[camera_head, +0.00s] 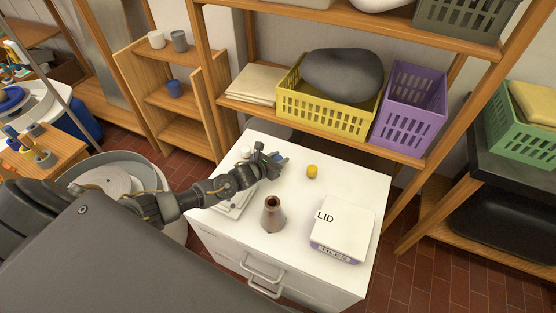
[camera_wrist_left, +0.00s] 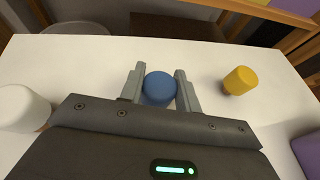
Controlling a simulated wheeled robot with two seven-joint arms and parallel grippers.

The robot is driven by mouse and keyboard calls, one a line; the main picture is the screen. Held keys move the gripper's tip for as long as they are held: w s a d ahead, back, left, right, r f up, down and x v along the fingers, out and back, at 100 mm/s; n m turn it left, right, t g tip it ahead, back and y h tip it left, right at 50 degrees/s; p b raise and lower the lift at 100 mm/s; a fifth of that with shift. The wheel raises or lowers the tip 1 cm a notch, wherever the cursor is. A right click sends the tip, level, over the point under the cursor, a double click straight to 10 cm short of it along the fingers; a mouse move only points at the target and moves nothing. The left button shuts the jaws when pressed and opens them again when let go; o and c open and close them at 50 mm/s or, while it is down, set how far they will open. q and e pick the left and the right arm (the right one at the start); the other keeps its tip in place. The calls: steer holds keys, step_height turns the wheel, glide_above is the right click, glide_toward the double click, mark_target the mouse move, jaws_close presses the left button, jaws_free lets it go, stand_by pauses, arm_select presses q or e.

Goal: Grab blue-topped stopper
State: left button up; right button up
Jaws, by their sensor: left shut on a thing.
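The blue-topped stopper (camera_wrist_left: 159,88) sits between the two fingers of my left gripper (camera_wrist_left: 160,86) in the left wrist view. Its round blue top shows; the part below is hidden. The fingers are shut on it, one on each side. In the head view my left gripper (camera_head: 274,161) is over the far left part of the white cabinet top (camera_head: 301,198), and a bit of blue shows at its fingers. I cannot tell whether the stopper touches the cabinet top. My right gripper is not in view.
A yellow-topped stopper (camera_head: 312,171) stands right of my gripper, and a white-topped one (camera_wrist_left: 22,108) to its left. A shelf with yellow (camera_head: 322,113) and purple (camera_head: 409,107) crates rises behind.

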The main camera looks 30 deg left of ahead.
arm_select(q)
steer(key=shift+r, duration=0.55)
steer(key=s+d+r, duration=0.2)
steer(key=s+r, duration=1)
steer(key=s, duration=0.2)
steer(key=shift+b, duration=0.4)
